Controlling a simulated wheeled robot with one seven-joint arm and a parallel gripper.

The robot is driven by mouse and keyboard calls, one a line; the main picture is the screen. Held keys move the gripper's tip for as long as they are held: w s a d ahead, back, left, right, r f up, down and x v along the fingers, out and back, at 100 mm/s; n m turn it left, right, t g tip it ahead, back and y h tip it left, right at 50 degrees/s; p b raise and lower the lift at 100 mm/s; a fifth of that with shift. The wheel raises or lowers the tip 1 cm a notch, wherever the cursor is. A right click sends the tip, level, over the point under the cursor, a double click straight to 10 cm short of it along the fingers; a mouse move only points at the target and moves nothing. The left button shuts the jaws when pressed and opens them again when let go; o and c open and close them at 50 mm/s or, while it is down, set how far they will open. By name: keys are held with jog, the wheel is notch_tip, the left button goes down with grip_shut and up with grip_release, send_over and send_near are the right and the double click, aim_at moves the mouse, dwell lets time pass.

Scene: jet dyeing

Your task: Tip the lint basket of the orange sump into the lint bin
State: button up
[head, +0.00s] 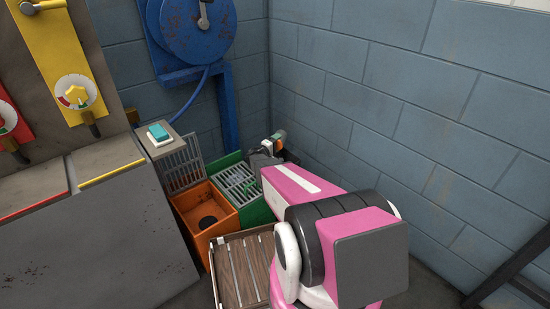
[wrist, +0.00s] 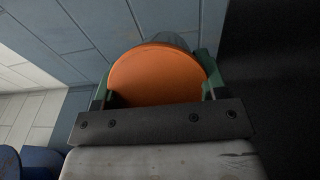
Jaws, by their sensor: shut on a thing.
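The orange sump (head: 205,213) is an open square box with a dark round hole in its floor. A grey grate (head: 184,165) stands upright at its back edge. My gripper (head: 272,148) is raised beyond the sumps, near the wall corner. In the wrist view my gripper (wrist: 158,80) is shut on a round orange-faced thing (wrist: 158,75), seemingly the lint basket, with a finger at each side. Something greyish shows behind its upper edge. The basket's contents are hidden. I cannot make out a lint bin; my arm covers part of the floor.
A green sump (head: 239,184) with its grate in place stands right of the orange one. A slatted wooden platform (head: 244,268) lies in front. A blue hose reel (head: 198,28) hangs behind. A teal block (head: 158,131) rests on a grey ledge. Block walls close the corner.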

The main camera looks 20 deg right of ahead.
jog(key=shift+s+a+r+h, duration=0.1)
jog(key=shift+r+h, duration=0.3)
jog(key=shift+r, duration=0.1)
dwell(0.8)
